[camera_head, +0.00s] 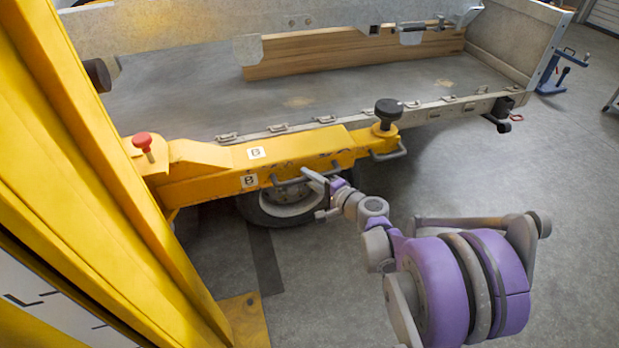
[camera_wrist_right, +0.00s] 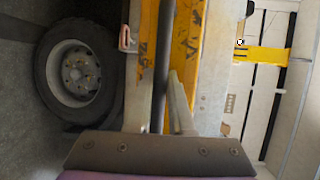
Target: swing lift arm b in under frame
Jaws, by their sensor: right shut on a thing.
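Lift arm B (camera_head: 300,150) is a yellow beam with "B" labels, reaching right from the yellow post (camera_head: 60,130). It lies along the near side of the trailer frame (camera_head: 330,122). Its black round pad (camera_head: 388,108) stands at the far end and overlaps the trailer's edge in the picture; I cannot tell the exact gap. My right gripper (camera_head: 324,188) is shut on the grey bar handle (camera_head: 290,182) on the arm's near side. In the right wrist view, the dark handle bar (camera_wrist_right: 160,50) runs between the fingers of the gripper (camera_wrist_right: 158,100). My left gripper is out of view.
A trailer wheel (camera_head: 285,208) is below and behind the arm; it also shows in the right wrist view (camera_wrist_right: 75,72). A red knob (camera_head: 142,141) stands near the arm's post end. A blue stand (camera_head: 555,75) is at the far right. The floor at right is clear.

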